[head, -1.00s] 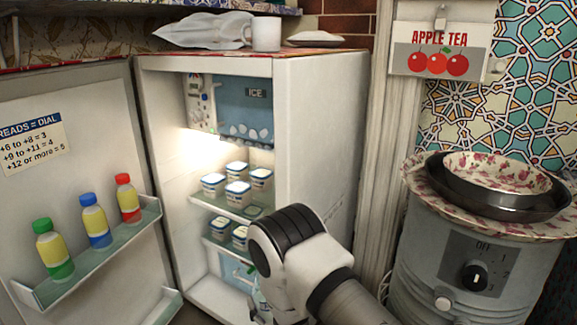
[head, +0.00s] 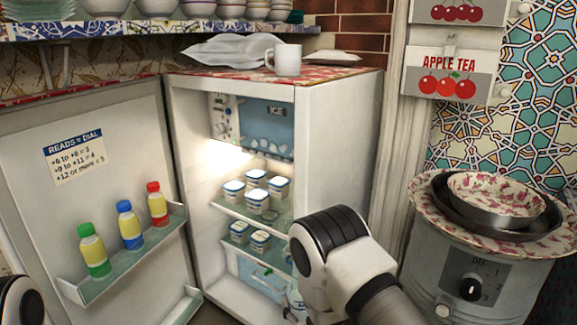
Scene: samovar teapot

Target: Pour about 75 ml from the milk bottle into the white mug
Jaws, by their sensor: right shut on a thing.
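The white mug (head: 287,61) stands upright on the red patterned cloth on top of the fridge, near its front edge. My right gripper (head: 297,300) is low in front of the open fridge, largely hidden behind my own white and black wrist. It is shut on a pale bottle, likely the milk bottle (head: 295,303); only a sliver shows, so its tilt and fill cannot be told. The mug is well above the gripper. At the lower left a piece of my left arm shows, but its gripper is out of view.
The open fridge door (head: 110,230) carries bottles with green, blue and red caps. Several small tubs (head: 257,198) sit on the fridge shelves. A white cloth bag (head: 230,50) lies left of the mug, under a shelf of bowls (head: 160,8). A grey stove (head: 430,265) stands at right.

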